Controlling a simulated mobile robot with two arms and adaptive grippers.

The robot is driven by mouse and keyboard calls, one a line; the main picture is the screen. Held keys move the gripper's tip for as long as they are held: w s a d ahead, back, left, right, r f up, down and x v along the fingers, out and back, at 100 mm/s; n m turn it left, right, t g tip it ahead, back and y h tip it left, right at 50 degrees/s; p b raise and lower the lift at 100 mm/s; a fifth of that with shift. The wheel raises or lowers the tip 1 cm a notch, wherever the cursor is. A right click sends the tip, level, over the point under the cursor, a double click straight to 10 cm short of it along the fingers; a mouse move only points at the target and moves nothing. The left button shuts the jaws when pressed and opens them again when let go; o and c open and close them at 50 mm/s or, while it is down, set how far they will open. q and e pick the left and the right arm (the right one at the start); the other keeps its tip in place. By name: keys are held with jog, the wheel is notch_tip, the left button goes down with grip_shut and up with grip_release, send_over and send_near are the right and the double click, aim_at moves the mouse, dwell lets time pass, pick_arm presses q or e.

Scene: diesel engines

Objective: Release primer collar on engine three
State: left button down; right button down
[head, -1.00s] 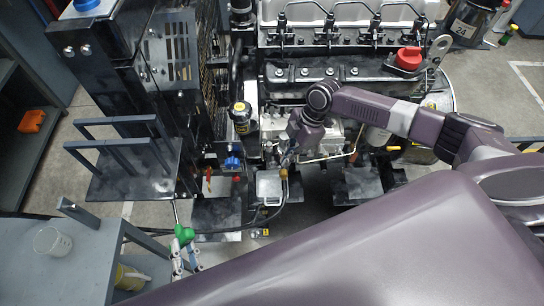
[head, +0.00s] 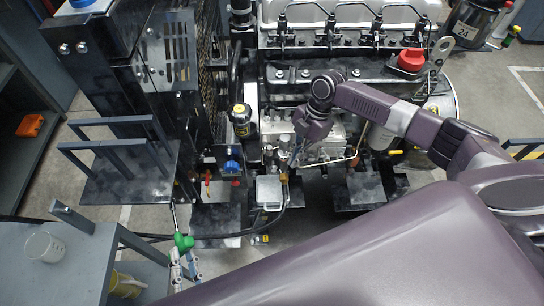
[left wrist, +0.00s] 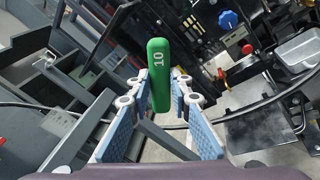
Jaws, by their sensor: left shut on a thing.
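My left gripper (head: 187,262) is shut on the green handle (head: 183,242) of a tool, low in the head view. In the left wrist view the handle (left wrist: 160,75) is marked "10" and stands between the two blue-padded fingers. A thin metal shaft shows above it in the head view. The engine (head: 350,75) fills the upper middle. My right gripper (head: 293,160) reaches down at the engine's lower front, by small fittings and a hose. Its fingertips are too small and covered to read.
A black frame with a shelf (head: 125,180) stands left of the engine. A grey bench (head: 60,275) at lower left bears a clear beaker (head: 44,247). A dark hose (head: 260,230) curves below the engine. A can marked 24 (head: 468,25) stands at upper right.

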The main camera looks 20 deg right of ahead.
jog(key=shift+d, duration=0.3)
jog(key=shift+w+d+r, duration=0.1)
jog(key=shift+r, duration=0.1)
jog(key=s+v, duration=0.1)
jog(key=v, duration=1)
jog(key=shift+w+r, duration=0.3)
jog(key=shift+w, duration=0.2)
jog(key=shift+f, duration=0.1)
